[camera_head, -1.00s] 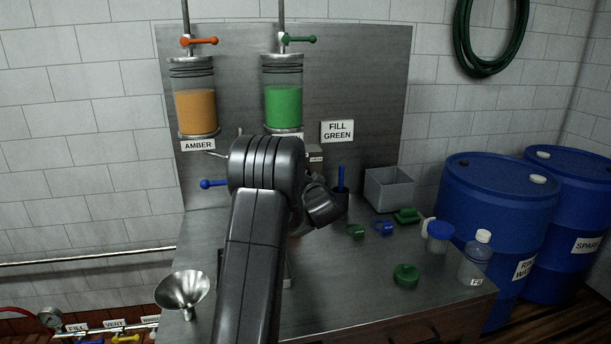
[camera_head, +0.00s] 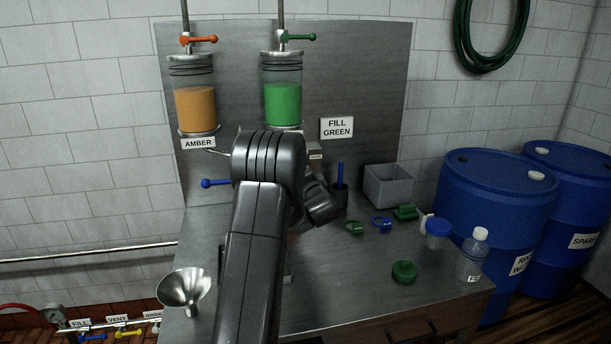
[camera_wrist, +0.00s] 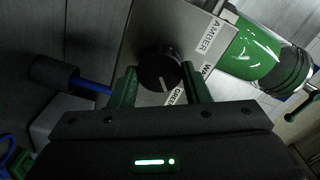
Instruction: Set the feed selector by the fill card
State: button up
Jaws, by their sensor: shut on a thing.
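The feed selector is a round black knob (camera_wrist: 160,68) with a white pointer line, on a grey box (camera_wrist: 150,22). In the wrist view, labels AMBER, one starting WA, and GREEN (camera_wrist: 175,97) stand beside it. The pointer line is aimed toward the GREEN label. My gripper (camera_wrist: 159,72) has its two green fingers on either side of the knob, shut on it. In the head view my arm hides the knob and gripper. The fill card (camera_head: 337,128) on the steel back panel reads FILL GREEN.
An amber cylinder (camera_head: 196,108) and a green cylinder (camera_head: 283,104) hang on the panel. A funnel (camera_head: 185,288) is at the front left. A grey bin (camera_head: 388,187), green and blue parts, a jar (camera_head: 437,234) and a bottle (camera_head: 474,258) stand at the right. Blue drums (camera_head: 495,215) are beyond.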

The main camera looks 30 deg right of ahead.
jog(key=o, duration=1)
jog(key=shift+c, duration=0.2)
jog(key=b+v, duration=0.4)
jog(key=v, duration=1)
jog(key=shift+w, duration=0.15)
jog(key=p+x, duration=0.4)
jog(key=x, duration=0.9)
jog(key=shift+w, duration=0.35)
jog(key=shift+s+d, duration=0.1)
